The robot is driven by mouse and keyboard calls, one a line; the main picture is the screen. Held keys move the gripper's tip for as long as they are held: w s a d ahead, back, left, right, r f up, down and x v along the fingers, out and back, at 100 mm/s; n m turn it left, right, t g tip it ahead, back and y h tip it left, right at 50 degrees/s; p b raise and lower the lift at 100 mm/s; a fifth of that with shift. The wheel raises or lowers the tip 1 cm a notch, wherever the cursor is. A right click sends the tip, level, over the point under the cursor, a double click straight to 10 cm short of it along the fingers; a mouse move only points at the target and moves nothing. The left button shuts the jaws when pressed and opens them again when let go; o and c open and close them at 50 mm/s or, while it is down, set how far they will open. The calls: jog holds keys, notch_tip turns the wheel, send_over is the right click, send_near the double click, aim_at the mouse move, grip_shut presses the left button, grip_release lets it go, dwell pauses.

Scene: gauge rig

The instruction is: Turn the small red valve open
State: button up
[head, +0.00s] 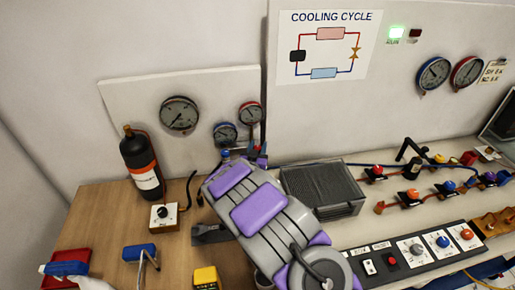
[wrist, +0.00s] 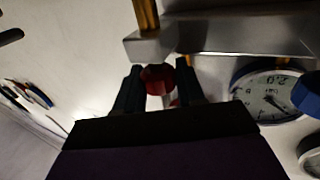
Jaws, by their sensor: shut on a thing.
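The small red valve (wrist: 157,78) shows in the wrist view as a round red knob just under a grey metal bar (wrist: 225,40). My gripper (wrist: 158,85) has its two dark fingers on either side of the knob, shut on it. Another bit of red sits just behind the right finger, mostly hidden. In the head view my gripper (head: 245,154) is at the wall below the small gauges, and my arm hides most of the valve area. I cannot tell the valve's turn angle.
A blue-rimmed gauge (wrist: 270,95) and a blue knob (wrist: 308,92) are close to the right of my gripper in the wrist view. In the head view a black bottle (head: 142,162) stands left, and a dark ridged box (head: 320,190) right of my arm.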

jog(key=n+y, duration=0.1)
jog(key=y, duration=0.1)
jog(key=shift+r+n+y, duration=0.15)
jog(key=shift+n+y, duration=0.25)
jog(key=shift+a+n+y, duration=0.1)
jog(key=shift+n+y, duration=0.4)
jog(key=shift+y, duration=0.3)
jog(key=o, duration=0.9)
jog(key=shift+a, duration=0.1)
jog(key=shift+o, duration=0.2)
